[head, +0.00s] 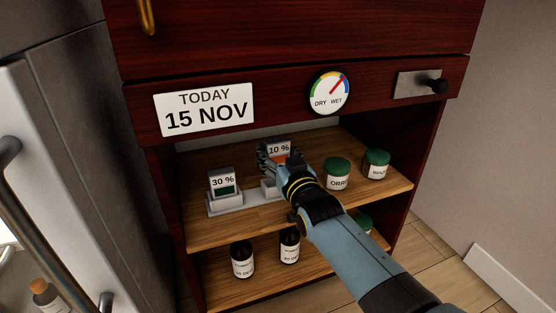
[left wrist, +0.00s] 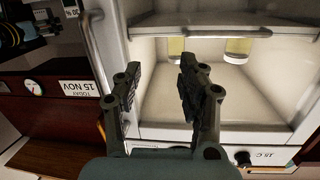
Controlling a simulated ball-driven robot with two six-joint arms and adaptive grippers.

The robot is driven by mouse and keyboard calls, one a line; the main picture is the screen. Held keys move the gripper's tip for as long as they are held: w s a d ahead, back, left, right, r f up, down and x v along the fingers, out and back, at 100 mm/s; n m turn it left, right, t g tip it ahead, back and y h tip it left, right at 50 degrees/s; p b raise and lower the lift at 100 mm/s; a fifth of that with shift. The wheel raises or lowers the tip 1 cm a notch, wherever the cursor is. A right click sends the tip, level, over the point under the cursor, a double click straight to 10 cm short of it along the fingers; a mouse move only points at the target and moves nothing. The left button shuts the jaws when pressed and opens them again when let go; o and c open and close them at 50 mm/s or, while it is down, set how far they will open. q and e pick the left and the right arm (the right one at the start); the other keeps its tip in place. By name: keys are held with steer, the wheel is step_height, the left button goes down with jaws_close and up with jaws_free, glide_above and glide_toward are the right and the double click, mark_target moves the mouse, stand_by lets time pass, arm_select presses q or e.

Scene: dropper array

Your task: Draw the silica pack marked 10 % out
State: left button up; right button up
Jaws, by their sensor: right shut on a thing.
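The silica pack marked 10 % (head: 279,149) has a white label and an orange window. My right gripper (head: 279,161) is shut on it, and the fingers hide its sides. The pack stands higher in the picture than its neighbour, above the right part of the pale rack (head: 226,205). The arm hides whether its lower end is clear of the rack. The silica pack marked 30 % (head: 223,182), with a green window, stands upright in the left slot. My left gripper (left wrist: 158,75) is open and empty in the left wrist view, in front of a lit white compartment.
Green-lidded jars (head: 337,174) stand right of the rack on the wooden shelf (head: 215,231). Dark bottles (head: 242,260) stand below. A dial (head: 331,91) points towards WET; a sign (head: 205,108) reads TODAY 15 NOV. The fridge handle (head: 30,210) is at left.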

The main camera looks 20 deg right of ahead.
steer(key=shift+s+r+p, duration=0.15)
steer(key=shift+r+p, duration=0.75)
steer(key=shift+p, duration=0.1)
steer(key=shift+f, duration=0.1)
